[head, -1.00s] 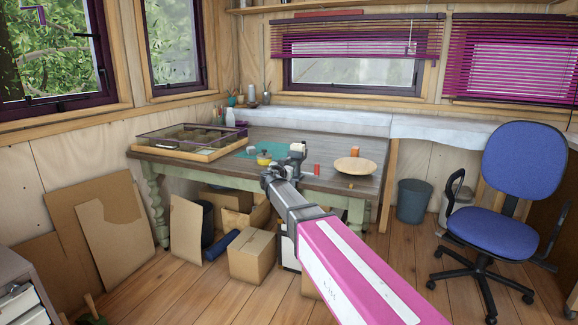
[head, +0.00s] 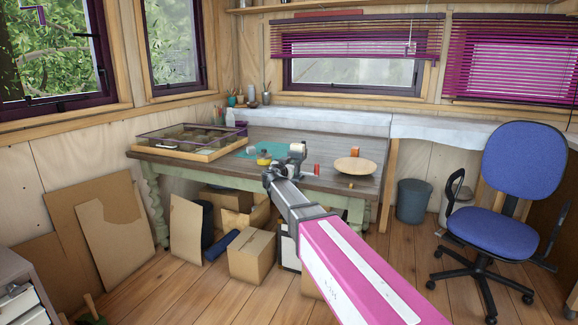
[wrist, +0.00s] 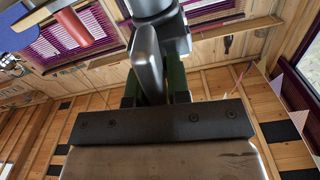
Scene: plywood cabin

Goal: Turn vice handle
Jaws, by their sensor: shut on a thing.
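The vice (head: 297,150) is a small grey metal form at the front edge of the workbench, partly hidden by my arm in the head view. My gripper (head: 270,179) is at the bench's front edge, just below and left of the vice. In the wrist view, the grey metal vice handle (wrist: 149,60) runs down between the dark green fingers of my gripper (wrist: 155,88). The gripper is shut on the handle. The handle's lower end is hidden behind the dark screwed plate in the foreground. A rounded metal part of the vice (wrist: 172,30) is just beyond.
The workbench (head: 335,188) also holds a glass-topped case (head: 187,140), a round wooden dish (head: 354,166), a red cylinder (head: 316,170) and a small yellow object (head: 263,159). Cardboard boxes (head: 251,256) stand below. A blue office chair (head: 520,160) is at the right.

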